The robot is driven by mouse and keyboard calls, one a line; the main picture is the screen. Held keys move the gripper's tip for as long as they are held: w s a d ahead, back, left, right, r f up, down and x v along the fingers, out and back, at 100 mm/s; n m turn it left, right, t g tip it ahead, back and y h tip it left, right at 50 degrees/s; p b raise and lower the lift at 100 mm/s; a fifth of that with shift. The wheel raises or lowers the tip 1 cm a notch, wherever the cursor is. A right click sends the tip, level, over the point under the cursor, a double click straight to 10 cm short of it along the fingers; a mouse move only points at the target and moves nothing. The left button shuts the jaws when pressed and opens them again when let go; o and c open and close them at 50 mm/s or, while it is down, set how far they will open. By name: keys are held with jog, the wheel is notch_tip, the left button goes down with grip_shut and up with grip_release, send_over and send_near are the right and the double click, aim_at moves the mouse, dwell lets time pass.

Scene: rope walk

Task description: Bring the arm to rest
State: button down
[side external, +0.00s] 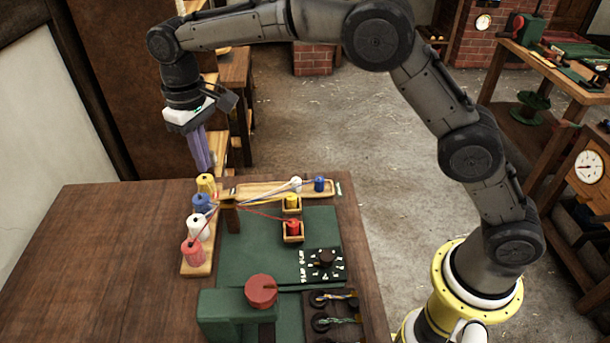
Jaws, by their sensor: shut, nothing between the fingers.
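My gripper (202,150) hangs in the air above the back left part of the wooden table (110,240), fingers pointing down. Its long purple-grey fingers are together with nothing between them. It is above the yellow spool (206,184) and apart from it. My arm arches from its base at the right, up across the top of the view, and down to the gripper.
Yellow, blue (201,203), white (199,226) and red spools (194,252) stand on a wooden strip. Strands run from them past a small wooden post (229,216). A green mat (260,250), a red knob (261,291) and small trays lie right. The table's left side is clear.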

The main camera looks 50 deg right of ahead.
jog(key=shift+r, duration=0.6)
